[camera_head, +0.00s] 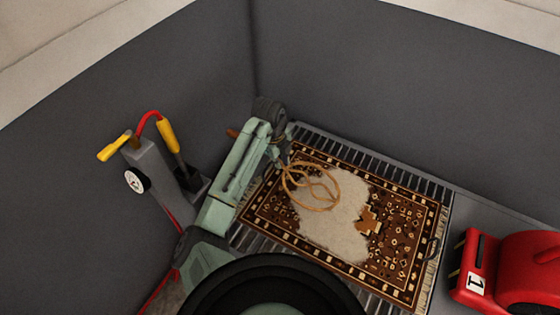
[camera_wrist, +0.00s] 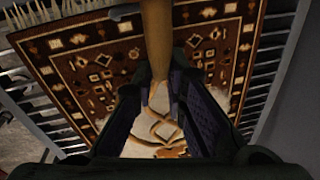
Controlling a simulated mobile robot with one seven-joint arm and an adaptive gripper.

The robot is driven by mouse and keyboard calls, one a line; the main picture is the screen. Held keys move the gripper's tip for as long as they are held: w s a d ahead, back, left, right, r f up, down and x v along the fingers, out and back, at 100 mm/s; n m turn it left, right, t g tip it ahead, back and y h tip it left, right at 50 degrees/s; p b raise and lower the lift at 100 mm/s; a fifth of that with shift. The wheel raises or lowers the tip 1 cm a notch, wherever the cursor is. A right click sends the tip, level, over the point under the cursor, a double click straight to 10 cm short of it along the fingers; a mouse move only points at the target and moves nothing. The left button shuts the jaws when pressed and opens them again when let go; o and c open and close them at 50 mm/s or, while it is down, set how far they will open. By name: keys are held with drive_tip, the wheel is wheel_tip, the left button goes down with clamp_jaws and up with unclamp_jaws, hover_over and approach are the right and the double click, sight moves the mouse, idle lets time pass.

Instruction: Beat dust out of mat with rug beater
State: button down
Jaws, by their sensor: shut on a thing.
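A brown patterned mat (camera_head: 400,262) with a fringe lies flat on a slatted metal grate. A pale, dusty-looking patch (camera_head: 340,238) covers much of its middle and left. My gripper (camera_head: 281,160) is over the mat's far left part, shut on the handle of the rug beater. The beater's looped tan head (camera_head: 311,186) shows over the pale patch; I cannot tell whether it touches the mat. In the wrist view, the wooden handle (camera_wrist: 156,40) runs between my gripper's dark fingers (camera_wrist: 158,100), with the mat (camera_wrist: 90,75) below.
The slatted grate (camera_head: 345,148) shows around the mat. Grey walls (camera_head: 370,90) enclose the back and left. A grey post (camera_head: 155,175) with yellow-and-red handled equipment stands left of my arm. A red machine (camera_head: 510,270) marked 1 stands at the right.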

drive_tip(key=shift+r, duration=0.5)
drive_tip(key=shift+f, duration=0.1)
drive_tip(key=shift+f+b, duration=0.3)
drive_tip(key=shift+f, duration=0.25)
idle(0.4)
wheel_tip(320, 180, down, 6)
drive_tip(key=b, duration=0.4)
drive_tip(key=shift+f, duration=0.1)
